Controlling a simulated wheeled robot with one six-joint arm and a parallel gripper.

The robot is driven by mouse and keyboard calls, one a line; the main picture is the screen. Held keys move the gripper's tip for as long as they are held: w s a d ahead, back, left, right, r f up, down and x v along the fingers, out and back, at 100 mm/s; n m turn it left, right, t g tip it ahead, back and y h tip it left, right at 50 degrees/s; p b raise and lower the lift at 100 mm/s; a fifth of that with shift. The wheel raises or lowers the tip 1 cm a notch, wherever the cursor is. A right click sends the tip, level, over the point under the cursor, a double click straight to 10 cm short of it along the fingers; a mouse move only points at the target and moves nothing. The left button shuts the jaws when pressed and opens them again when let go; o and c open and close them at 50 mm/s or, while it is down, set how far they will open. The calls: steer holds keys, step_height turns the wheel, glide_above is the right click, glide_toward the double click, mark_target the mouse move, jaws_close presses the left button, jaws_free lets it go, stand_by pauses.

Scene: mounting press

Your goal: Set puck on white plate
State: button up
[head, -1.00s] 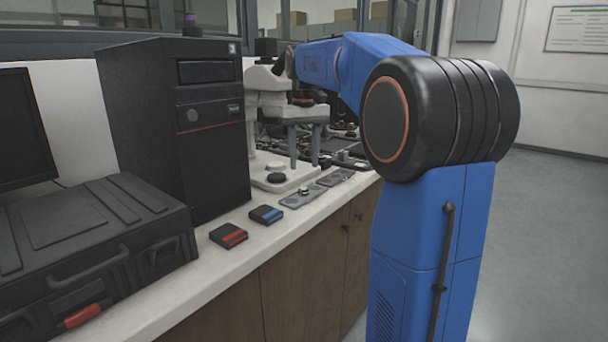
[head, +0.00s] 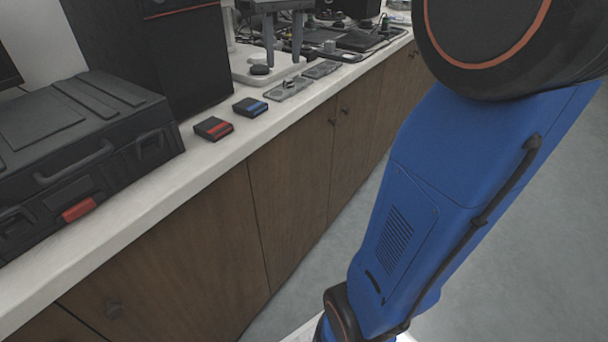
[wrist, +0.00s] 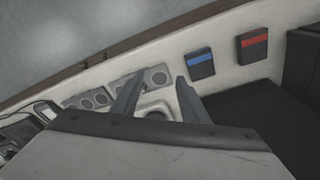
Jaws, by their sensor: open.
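My gripper (head: 283,60) points down over the counter, open and empty. Its two spread fingers also show in the wrist view (wrist: 156,90). A white plate-like base (head: 245,73) lies under and beside it, with a dark round piece (head: 260,69) on it. In the wrist view, the white base (wrist: 165,101) is partly behind the fingers and gripper body. Along the counter edge, a grey plate (head: 273,95) carries a small knob-like piece (head: 289,84), which may be the puck. I cannot tell for sure which round piece is the puck.
A second grey plate (head: 322,69) lies beyond the first. A blue-striped box (head: 250,107) and a red-striped box (head: 213,128) lie nearer, beside a black tower (head: 150,50) and a black case (head: 80,150). Cluttered equipment stands farther back. The counter's front strip is mostly clear.

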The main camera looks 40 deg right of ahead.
steer(key=s+a+f+n+t, duration=0.1)
steer(key=s+a+f, duration=0.4)
steer(key=s+f, duration=0.6)
steer(key=s+a+f+n+t, duration=0.1)
steer(key=s+a+f, duration=0.4)
steer(key=s+f, duration=0.6)
steer(key=shift+s+f+t, duration=0.25)
steer(key=shift+s+t, duration=0.2)
steer(key=shift+t, duration=0.35)
